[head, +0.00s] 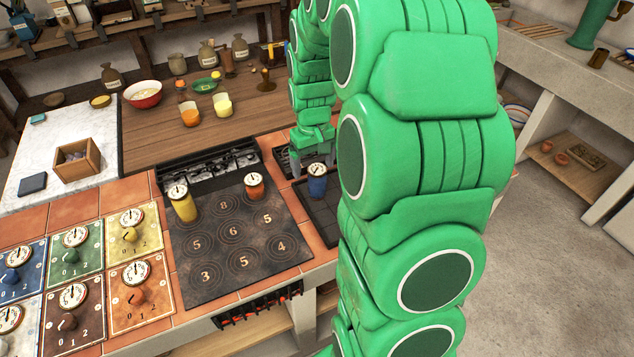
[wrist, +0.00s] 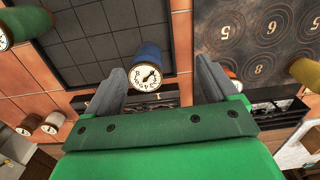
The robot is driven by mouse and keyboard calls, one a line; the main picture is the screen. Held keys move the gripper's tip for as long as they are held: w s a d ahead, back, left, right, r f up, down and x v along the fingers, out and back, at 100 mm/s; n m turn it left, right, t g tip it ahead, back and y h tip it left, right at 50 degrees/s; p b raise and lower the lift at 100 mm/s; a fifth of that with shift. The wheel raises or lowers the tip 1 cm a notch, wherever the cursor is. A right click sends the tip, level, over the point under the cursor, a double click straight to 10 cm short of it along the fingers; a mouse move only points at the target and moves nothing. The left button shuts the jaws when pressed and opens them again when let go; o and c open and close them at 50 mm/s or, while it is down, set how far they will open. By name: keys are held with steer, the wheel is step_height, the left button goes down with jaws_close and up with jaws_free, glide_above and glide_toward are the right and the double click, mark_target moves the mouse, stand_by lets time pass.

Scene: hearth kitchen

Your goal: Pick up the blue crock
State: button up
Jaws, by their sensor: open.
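The blue crock (head: 317,184), a small pot with a white dial on top, stands upright on a dark gridded panel (head: 324,218) right of the numbered hob. In the wrist view the crock (wrist: 149,54) shows between my gripper's (wrist: 161,68) two grey fingers, nearer the left one. The fingers are open with nothing held, and no contact with the crock is visible.
A yellow crock (head: 183,207) and an orange crock (head: 254,186) stand on the numbered hob (head: 222,262) to the left. A green crock (wrist: 25,22) is at the wrist view's left edge. Dial tiles (head: 130,232) lie front left. Bare panel surrounds the blue crock.

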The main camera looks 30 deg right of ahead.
mark_target(318, 168)
steer(key=w+d+f, duration=0.3)
steer(key=shift+w+f, duration=0.2)
steer(key=shift+f, duration=0.05)
steer(key=shift+a+f, duration=0.15)
steer(key=shift+f, duration=3.75)
steer(key=c, duration=1.4)
